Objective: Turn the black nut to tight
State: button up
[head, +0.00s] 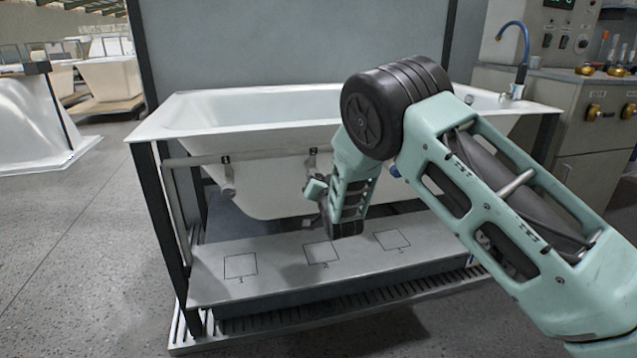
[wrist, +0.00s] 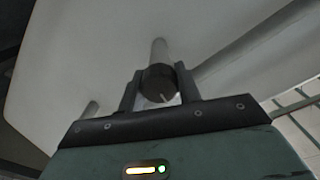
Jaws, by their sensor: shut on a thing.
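The black nut (wrist: 158,84) is a dark round piece at the end of a pale pipe in the wrist view. It has a short pale mark on its lower face. My gripper (wrist: 157,90) is shut on it, with one finger on each side. In the head view my gripper (head: 314,192) is under the front rim of the white bathtub (head: 285,185), beside the rail. The nut cannot be made out there, and my arm covers the part of the tub behind it.
A rail (head: 265,157) with small black tags runs along the tub front, with a pipe stub (head: 228,180) at left. Below is a grey shelf (head: 280,272) with numbered squares, bare on top. A control cabinet (head: 585,110) stands at right. Open floor lies at left.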

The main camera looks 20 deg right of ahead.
jog(key=m+b, duration=0.1)
jog(key=m, duration=0.2)
jog(key=shift+d+f+m, duration=0.1)
jog(key=shift+f+m, duration=0.05)
jog(key=shift+m, duration=0.25)
jog(key=m+b, duration=0.1)
jog(key=m, duration=0.2)
jog(key=shift+m+b, duration=0.3)
jog(key=shift+b, duration=0.1)
jog(key=m+b, duration=0.1)
jog(key=m, duration=0.2)
jog(key=shift+f+m, duration=0.1)
jog(key=shift+m, duration=0.2)
jog(key=shift+m+b, duration=0.85)
jog(key=shift+m, duration=1.15)
jog(key=o, duration=1)
jog(key=shift+c, duration=0.2)
jog(key=shift+s, duration=0.15)
jog(key=s+p, duration=0.4)
jog(key=s, duration=1.3)
jog(key=shift+s, duration=0.15)
